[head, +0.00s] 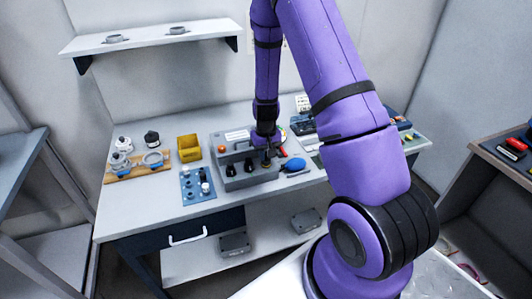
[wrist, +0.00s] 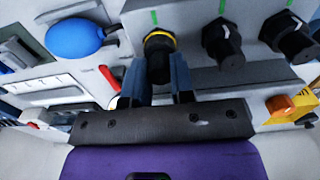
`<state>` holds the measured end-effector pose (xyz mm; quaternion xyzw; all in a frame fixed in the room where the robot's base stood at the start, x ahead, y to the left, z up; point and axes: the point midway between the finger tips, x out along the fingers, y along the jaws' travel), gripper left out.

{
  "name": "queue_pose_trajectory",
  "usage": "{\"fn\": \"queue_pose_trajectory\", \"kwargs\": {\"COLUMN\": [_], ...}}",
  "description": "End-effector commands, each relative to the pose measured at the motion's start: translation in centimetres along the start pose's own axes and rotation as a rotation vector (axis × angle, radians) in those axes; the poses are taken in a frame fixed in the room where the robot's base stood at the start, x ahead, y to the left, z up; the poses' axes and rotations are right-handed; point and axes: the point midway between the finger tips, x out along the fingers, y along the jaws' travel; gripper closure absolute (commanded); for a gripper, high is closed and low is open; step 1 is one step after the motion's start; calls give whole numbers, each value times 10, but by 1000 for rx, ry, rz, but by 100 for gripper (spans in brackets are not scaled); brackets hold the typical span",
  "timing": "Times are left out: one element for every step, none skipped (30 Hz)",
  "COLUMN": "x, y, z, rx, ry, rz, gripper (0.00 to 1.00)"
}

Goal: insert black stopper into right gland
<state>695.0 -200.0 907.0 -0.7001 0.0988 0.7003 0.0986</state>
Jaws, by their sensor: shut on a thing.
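My gripper (wrist: 160,92) is shut on the black stopper (wrist: 158,68), a short dark cylinder between the two blue-grey fingers in the wrist view. The stopper lines up with the right gland (wrist: 159,37), which has a yellow ring and a green mark beside it. They overlap in this view, and I cannot tell how far the stopper sits in the gland. In the head view my gripper (head: 267,157) is over the right end of the grey box (head: 246,182), and it hides the stopper and the right gland there.
Two other black glands (wrist: 222,42) (wrist: 290,38) stand beside it on the box. A blue bulb (head: 294,164) lies close to the right of the box. A blue mat (head: 188,195) with small parts and a yellow bin (head: 188,148) stand left. The front table edge is clear.

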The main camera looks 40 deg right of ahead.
Motion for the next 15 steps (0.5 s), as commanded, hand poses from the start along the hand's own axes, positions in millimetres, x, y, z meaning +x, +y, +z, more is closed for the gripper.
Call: {"fn": "queue_pose_trajectory", "kwargs": {"x": [1,1,1,2,2,2,3,3,3,4,4,4,4,5,5], "y": [0,0,0,0,0,0,0,0,0,0,0,0,0,0,0], "z": [0,0,0,0,0,0,0,0,0,0,0,0,0,0,0], "rx": [0,0,0,0,0,0,0,0,0,0,0,0,0,0,0], "ry": [0,0,0,0,0,0,0,0,0,0,1,1,1,1,1], "rz": [0,0,0,0,0,0,0,0,0,0,0,0,0,0,0], "gripper": [94,94,94,94,94,94,94,94,94,94,94,94,94,94,94]}}
